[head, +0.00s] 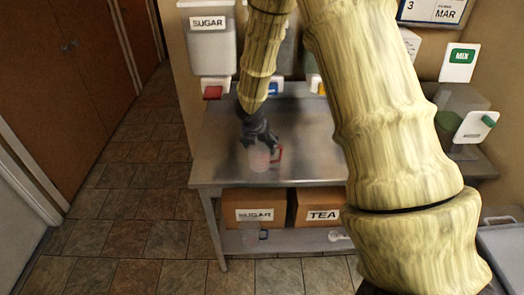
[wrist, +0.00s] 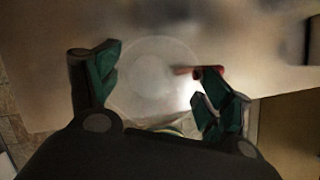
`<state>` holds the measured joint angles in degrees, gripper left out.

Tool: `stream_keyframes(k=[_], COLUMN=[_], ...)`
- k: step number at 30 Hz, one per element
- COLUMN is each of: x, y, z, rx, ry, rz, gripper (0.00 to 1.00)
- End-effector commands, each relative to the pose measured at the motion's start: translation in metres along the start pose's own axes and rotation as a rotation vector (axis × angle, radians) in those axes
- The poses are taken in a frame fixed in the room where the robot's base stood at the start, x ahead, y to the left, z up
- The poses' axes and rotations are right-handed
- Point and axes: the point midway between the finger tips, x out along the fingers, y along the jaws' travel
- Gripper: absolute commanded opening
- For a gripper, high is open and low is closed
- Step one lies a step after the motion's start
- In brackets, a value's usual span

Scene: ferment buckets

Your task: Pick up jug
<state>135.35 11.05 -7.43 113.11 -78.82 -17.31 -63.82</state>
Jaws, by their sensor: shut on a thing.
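The clear jug (head: 259,160) with a red handle (head: 277,155) is upright at the steel table, near its front edge. I cannot tell whether its base touches the table top. My gripper (head: 258,143) comes down on it from above, with its dark fingers shut on the jug's upper part. In the wrist view the jug (wrist: 150,68) is a faint round outline between the green-padded fingers (wrist: 163,88), with the red handle to the right. The jug's near side is partly hidden by my gripper's body.
The steel table (head: 222,150) has bare top around the jug. A sugar dispenser (head: 209,45) with a red tap hangs behind. Tiled floor is free at left.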

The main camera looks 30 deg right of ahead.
Motion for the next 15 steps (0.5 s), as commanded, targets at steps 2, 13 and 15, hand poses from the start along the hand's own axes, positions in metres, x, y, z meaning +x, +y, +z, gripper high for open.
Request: stream_keyframes(k=[2,13,15], x=[0.003,-0.025,-0.031], y=[-0.002,-0.001,-0.001], z=[-0.004,0.009,0.009], rx=[0.001,0.002,0.001], ry=[0.008,0.003,0.004], rz=[-0.003,-0.001,-0.001], gripper=[0.48,0.48,0.48])
